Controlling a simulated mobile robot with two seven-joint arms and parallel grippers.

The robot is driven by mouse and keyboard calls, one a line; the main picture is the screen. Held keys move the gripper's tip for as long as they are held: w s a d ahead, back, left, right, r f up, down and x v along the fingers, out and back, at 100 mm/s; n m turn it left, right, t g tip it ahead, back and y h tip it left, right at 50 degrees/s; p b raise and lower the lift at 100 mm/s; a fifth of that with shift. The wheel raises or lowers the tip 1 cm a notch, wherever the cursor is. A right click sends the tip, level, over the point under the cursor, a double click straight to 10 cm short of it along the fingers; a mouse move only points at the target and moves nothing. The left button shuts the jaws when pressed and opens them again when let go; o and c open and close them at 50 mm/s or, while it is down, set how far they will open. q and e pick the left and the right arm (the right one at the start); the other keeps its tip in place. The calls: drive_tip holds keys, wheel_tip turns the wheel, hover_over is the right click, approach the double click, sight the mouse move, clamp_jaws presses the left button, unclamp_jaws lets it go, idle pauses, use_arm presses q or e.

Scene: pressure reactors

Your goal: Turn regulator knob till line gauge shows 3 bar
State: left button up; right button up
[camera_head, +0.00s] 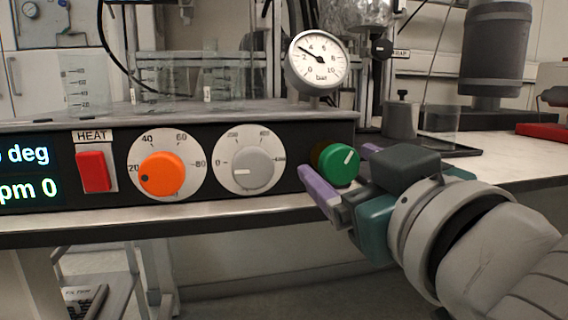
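The round line gauge (317,62), marked in bar from 0 to 10, stands above the panel. Its needle points up-left, between 2 and 4, at about 3. My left gripper is not in view.
The panel (212,199) also carries a red HEAT switch (94,172), an orange knob (161,174), a grey knob (252,168) and a display (28,172). A grey cylinder (495,50) stands on the bench at right.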

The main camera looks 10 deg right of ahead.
drive_tip(key=s, duration=1)
drive_tip(key=shift+d, duration=0.2)
